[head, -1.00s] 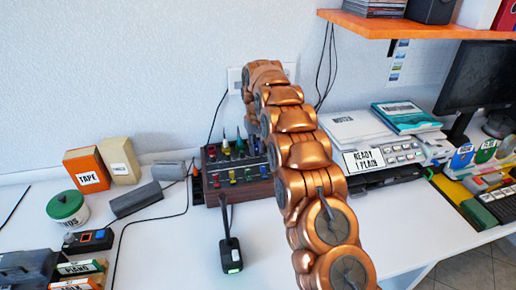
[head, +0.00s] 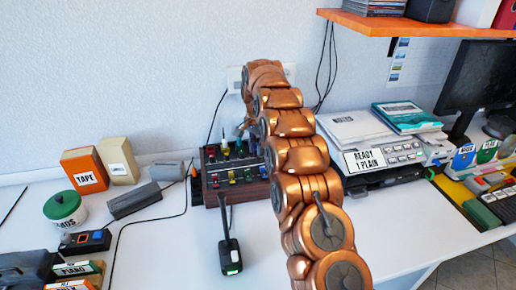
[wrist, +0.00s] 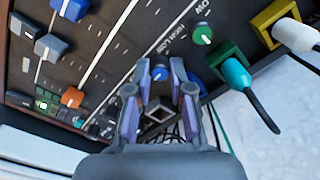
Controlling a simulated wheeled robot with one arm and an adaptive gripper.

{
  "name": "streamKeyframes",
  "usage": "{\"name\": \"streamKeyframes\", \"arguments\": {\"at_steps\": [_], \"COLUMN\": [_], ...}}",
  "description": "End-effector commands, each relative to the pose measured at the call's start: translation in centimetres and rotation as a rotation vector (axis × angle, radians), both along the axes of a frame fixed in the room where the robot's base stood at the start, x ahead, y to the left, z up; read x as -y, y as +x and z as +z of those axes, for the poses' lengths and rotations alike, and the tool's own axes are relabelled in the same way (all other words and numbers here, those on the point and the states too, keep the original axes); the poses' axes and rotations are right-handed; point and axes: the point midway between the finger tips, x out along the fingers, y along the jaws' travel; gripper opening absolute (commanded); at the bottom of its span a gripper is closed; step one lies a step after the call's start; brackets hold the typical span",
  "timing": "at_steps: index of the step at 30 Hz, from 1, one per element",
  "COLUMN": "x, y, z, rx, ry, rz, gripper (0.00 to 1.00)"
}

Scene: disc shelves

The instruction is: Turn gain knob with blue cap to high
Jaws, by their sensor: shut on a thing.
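The mixer (head: 236,172) is a dark panel with coloured knobs and plugs, standing on the white desk against the wall. In the wrist view the knob with the blue cap (wrist: 160,74) sits between my fingertips, beside the printed words HIGH and LOW. My gripper (wrist: 160,84) is shut on this knob, one finger on each side. The fingers hide part of the knob, so its pointer cannot be read. In the head view my arm hides the right part of the mixer.
A green-capped knob (wrist: 202,34) and a green socket with a teal plug (wrist: 236,73) are close on the right. An orange knob (wrist: 72,97) is on the left. A black handheld device (head: 230,256) stands in front of the mixer.

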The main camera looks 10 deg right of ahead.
Motion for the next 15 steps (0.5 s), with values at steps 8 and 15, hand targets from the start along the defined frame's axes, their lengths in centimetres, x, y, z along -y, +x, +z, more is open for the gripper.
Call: {"name": "streamKeyframes", "arguments": {"at_steps": [8,15], "x": [0.02,0.02], "y": [-0.04,-0.05], "z": [-0.04,-0.02], "rx": [0.0,0.0], "ry": [0.0,-0.001], "rz": [-0.172,-0.245], "gripper": [0.0,0.0]}}
